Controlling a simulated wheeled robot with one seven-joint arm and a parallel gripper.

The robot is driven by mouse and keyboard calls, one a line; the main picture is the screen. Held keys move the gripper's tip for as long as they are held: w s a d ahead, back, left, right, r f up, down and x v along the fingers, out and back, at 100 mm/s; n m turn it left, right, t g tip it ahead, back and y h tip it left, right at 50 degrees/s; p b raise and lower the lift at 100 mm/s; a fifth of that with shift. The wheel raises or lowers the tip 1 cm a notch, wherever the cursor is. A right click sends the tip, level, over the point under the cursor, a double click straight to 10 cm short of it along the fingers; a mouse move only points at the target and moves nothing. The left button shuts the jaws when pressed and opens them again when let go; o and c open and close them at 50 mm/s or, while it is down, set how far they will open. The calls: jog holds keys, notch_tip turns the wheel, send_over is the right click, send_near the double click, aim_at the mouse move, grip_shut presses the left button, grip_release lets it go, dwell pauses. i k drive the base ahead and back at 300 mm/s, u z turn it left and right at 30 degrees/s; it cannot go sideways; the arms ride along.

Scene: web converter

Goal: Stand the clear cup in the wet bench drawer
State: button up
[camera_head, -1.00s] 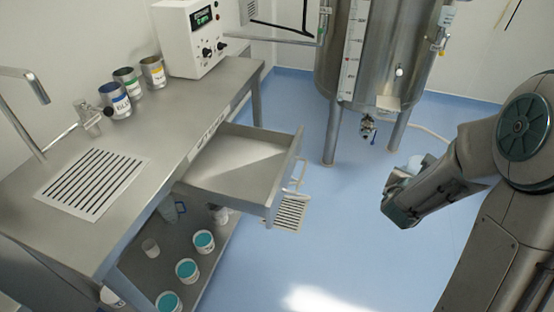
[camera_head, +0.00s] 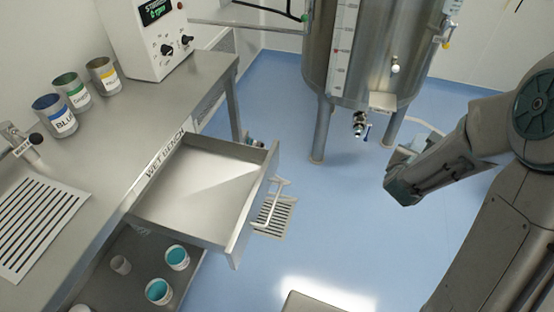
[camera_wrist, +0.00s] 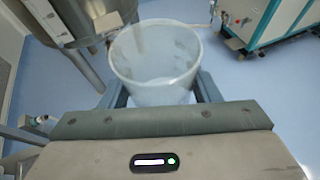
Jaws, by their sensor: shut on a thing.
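The clear cup (camera_wrist: 155,62) is between the fingers of my gripper (camera_wrist: 160,92) in the wrist view, with its open rim showing and its lower part hidden by the gripper. In the head view my gripper (camera_head: 402,172) is at the right, over the blue floor, and only a little of the pale cup shows behind it. The wet bench drawer (camera_head: 205,190) is pulled open at the left, and its visible inside is empty. My gripper is well to the right of the drawer, apart from it.
The wet bench top (camera_head: 110,125) holds blue, green and yellow labelled cups and a white instrument (camera_head: 150,40). Cups with teal contents (camera_head: 177,257) stand on the lower shelf. A steel tank (camera_head: 365,60) stands behind.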

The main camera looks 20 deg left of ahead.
aim_at(217, 185)
jog(key=u, duration=0.05)
jog(key=i, duration=0.8)
jog(key=u, duration=3.6)
